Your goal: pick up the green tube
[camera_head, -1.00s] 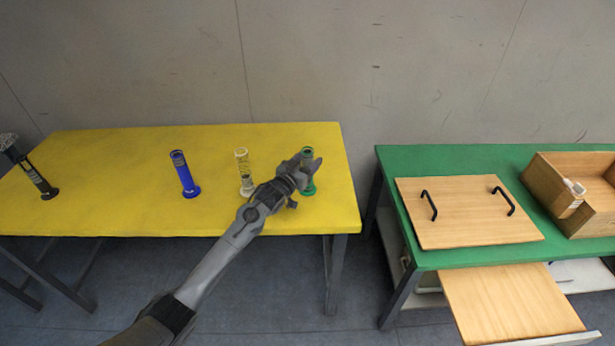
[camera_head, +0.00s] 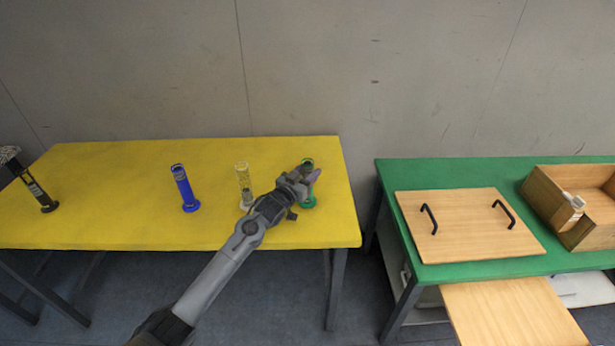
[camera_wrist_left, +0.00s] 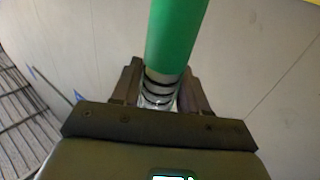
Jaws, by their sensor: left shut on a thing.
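The green tube (camera_head: 309,202) stands upright near the right end of the yellow table (camera_head: 110,165). My left gripper (camera_head: 308,180) is at the tube's upper body and hides its middle part; the rim and base show. In the left wrist view the gripper (camera_wrist_left: 160,85) is shut around the clear, dark-marked part of the tube, and the green end (camera_wrist_left: 178,35) sticks out beyond the fingers. I cannot tell whether the base touches the table.
A pale tube (camera_head: 243,180) stands just left of my left arm. A blue tube (camera_head: 184,188) is further left, and a black tube (camera_head: 40,194) is at the far left. A green table (camera_head: 440,176) at the right holds a wooden board (camera_head: 470,225) with black handles and a wooden box (camera_head: 560,185).

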